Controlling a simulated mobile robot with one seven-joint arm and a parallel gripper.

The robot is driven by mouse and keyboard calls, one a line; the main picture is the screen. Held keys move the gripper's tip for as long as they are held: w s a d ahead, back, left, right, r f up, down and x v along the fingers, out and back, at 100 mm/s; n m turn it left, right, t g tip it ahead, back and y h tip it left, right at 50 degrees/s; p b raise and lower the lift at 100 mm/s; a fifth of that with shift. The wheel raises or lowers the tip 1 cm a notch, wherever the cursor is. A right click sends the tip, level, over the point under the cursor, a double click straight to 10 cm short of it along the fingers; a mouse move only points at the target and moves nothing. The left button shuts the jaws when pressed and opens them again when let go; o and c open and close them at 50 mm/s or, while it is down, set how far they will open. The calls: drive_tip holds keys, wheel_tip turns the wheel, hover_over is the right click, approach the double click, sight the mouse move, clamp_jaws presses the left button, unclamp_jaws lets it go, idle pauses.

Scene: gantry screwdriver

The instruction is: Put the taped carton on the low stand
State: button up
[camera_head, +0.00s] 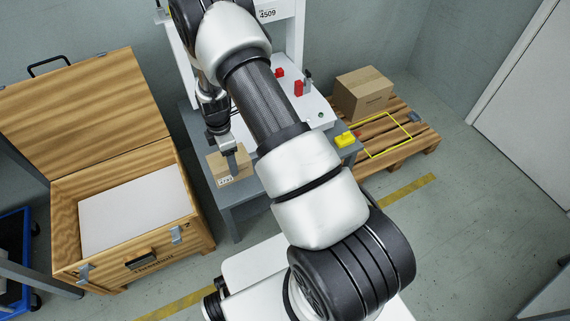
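A small brown carton (238,178) with a pale label on its front sits at the near left end of the grey workbench (246,198). My gripper (231,163) points down at this carton, with a dark finger against or just in front of it. I cannot tell whether its fingers are open or shut. A low wooden pallet (425,140) stands on the floor behind the bench at right, the only low stand I can make out. A bare area on it is outlined in yellow. A larger closed carton (362,92) sits on its far left part.
A wooden crate (190,228) with raised lid stands left of the bench, a white panel (135,212) inside. A yellow object (346,139) lies at the bench's right end. Red parts (298,88) are on the white machine bed. Floor is clear at right. My arm hides the bench's middle.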

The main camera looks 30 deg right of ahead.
drive_tip(key=shift+f+b, duration=1.25)
drive_tip(key=shift+f, duration=3.75)
drive_tip(key=shift+f, duration=0.1)
drive_tip(key=shift+f+b, duration=0.15)
drive_tip(key=shift+b, duration=0.15)
drive_tip(key=o, duration=1.4)
